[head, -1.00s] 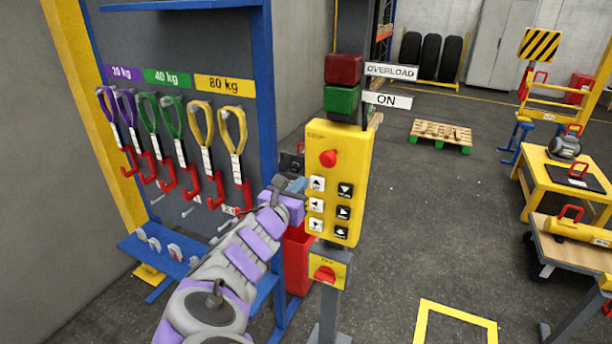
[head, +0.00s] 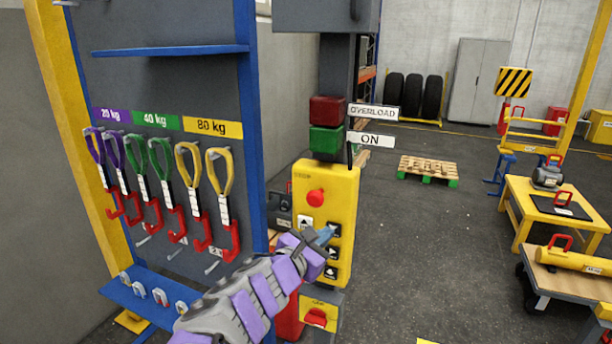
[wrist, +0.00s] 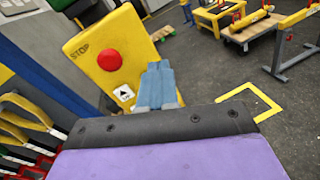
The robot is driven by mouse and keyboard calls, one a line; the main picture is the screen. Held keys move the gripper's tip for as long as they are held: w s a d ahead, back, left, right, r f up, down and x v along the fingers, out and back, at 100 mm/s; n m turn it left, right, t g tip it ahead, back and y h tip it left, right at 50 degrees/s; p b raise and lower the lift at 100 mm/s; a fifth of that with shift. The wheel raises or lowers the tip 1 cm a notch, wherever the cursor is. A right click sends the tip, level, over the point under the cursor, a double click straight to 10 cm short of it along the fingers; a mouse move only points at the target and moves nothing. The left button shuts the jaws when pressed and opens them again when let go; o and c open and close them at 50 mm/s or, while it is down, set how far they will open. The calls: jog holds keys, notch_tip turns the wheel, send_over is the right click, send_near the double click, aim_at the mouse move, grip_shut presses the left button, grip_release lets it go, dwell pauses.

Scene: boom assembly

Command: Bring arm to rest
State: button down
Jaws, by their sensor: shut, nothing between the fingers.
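My arm reaches from the bottom of the head view, and my gripper (head: 326,234) is in front of the yellow control panel (head: 312,182). The gripper is shut and empty; its blue fingers also show in the wrist view (wrist: 156,84). It covers part of the panel's buttons. I cannot tell whether the fingertips touch the panel. The panel has a red stop button (head: 316,197) above the white and black arrow buttons. In the wrist view the red button (wrist: 109,60) and one white arrow button (wrist: 123,92) are clear of the fingers.
A rack at left holds purple, green and yellow slings (head: 218,175) with red hooks, above a blue shelf (head: 120,291). Red and green lamps (head: 326,141) stand above the panel. A yellow table (head: 520,200) and a trolley (head: 570,283) are at right. The floor between is open.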

jog(key=s+d+f+m+g+h+b, duration=0.1)
jog(key=s+d+m+g, duration=0.1)
jog(key=d+m, duration=0.3)
jog(key=s+d+f+m+g+h, duration=0.1)
jog(key=s+d+m+g, duration=0.15)
jog(key=d, duration=0.45)
jog(key=s+d+f+m+g+y+b, duration=0.2)
jog(key=s+d+f+m+g, duration=0.6)
jog(key=s, duration=0.4)
jog(key=s+a+f+m+g+y+b, duration=0.1)
jog(key=s+a+f+m+y, duration=0.1)
jog(key=s, duration=0.6)
jog(key=s+a+f+m+g+y+b, duration=0.1)
jog(key=s+f+m+y, duration=0.3)
jog(key=s, duration=0.4)
jog(key=s+a+f+m+g+y+b, duration=0.1)
jog(key=s+a+f+m+y, duration=0.2)
jog(key=s+m, duration=0.2)
jog(key=s, duration=0.2)
jog(key=shift+s+a+f, duration=0.4)
jog(key=shift+d+g, duration=0.25)
